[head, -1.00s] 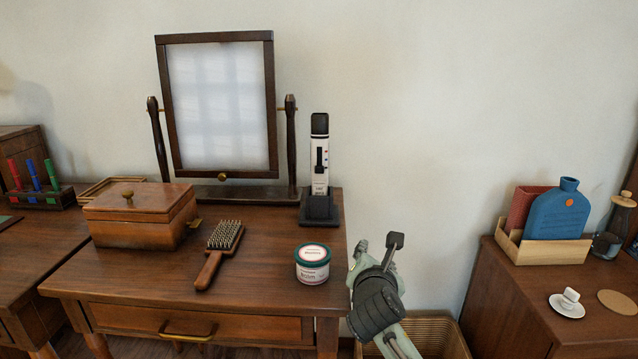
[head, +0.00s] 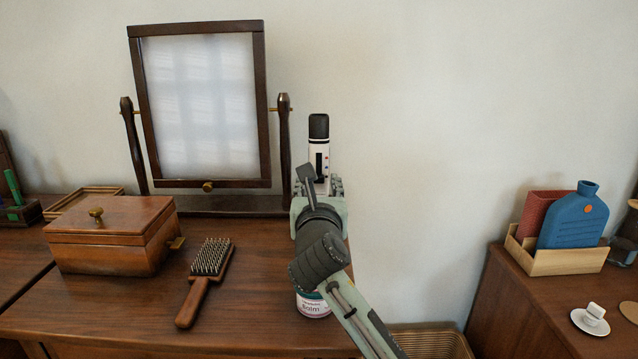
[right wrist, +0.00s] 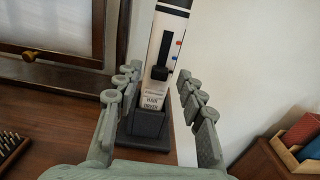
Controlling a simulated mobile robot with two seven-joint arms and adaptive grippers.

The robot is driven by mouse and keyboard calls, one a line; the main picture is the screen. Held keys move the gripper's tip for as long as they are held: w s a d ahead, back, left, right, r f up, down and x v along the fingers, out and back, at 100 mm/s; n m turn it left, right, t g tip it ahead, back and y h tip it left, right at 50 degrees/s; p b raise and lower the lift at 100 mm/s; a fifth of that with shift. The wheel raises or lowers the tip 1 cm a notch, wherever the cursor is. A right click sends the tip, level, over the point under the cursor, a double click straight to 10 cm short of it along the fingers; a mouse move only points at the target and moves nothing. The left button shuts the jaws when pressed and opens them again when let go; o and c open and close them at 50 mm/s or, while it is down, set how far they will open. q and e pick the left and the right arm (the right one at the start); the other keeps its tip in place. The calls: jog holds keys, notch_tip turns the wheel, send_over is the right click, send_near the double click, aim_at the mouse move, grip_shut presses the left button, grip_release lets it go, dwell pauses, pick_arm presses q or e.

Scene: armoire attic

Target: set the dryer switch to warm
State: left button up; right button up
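The dryer (head: 318,150) stands upright in its dark stand at the back right of the dressing table. It is white with a black top. In the right wrist view the dryer (right wrist: 170,45) shows a dark vertical slot with a black slider (right wrist: 160,73) at its lower end; red and blue marks sit beside the slot. My right gripper (right wrist: 158,82) is open, its fingers on either side of the dryer's lower part and stand (right wrist: 148,142), with nothing gripped. In the head view my right gripper (head: 319,190) hides the stand. My left gripper is not in view.
A mirror (head: 203,105) stands left of the dryer. A wooden box (head: 110,238), a hairbrush (head: 205,275) and a partly hidden tub (head: 313,303) are on the table. A wicker basket (head: 430,345) is below right.

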jog(key=shift+w, duration=0.55)
jog(key=shift+c, duration=0.3)
grip_shut()
